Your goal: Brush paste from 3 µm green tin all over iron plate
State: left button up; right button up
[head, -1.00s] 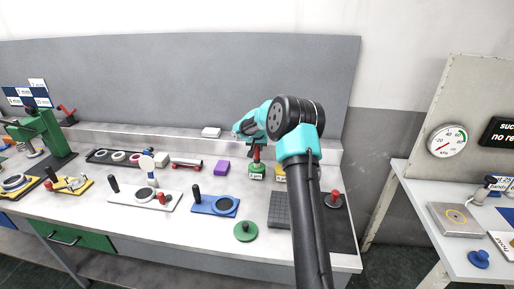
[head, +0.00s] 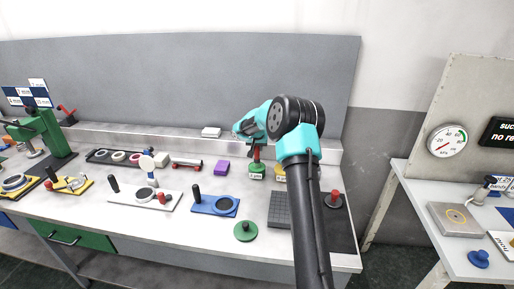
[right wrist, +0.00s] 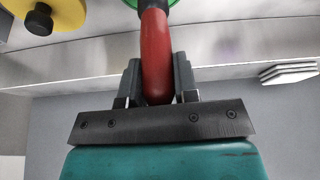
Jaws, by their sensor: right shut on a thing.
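The green tin (head: 257,172) with a "3 µm" style label, too small to read surely, stands toward the back of the bench. My right gripper (head: 254,143) is above it, shut on an upright red handle (right wrist: 156,55), which I take as the brush's. The handle's lower end meets the green tin (right wrist: 148,3) at the top edge of the right wrist view; the bristles are hidden. A dark grooved plate (head: 279,210), which looks like the iron plate, lies flat in front of the tins, just left of my right arm. My left gripper is out of view.
A yellow tin (head: 279,173) stands right beside the green one, partly behind my arm. A green disc with a knob (head: 245,231), a blue tray (head: 216,206) and a purple block (head: 221,167) lie to the left. A red-knobbed piece (head: 334,199) stands to the right.

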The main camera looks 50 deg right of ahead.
jog(key=shift+f, duration=0.15)
jog(key=shift+r, duration=3.6)
jog(key=shift+a, duration=0.1)
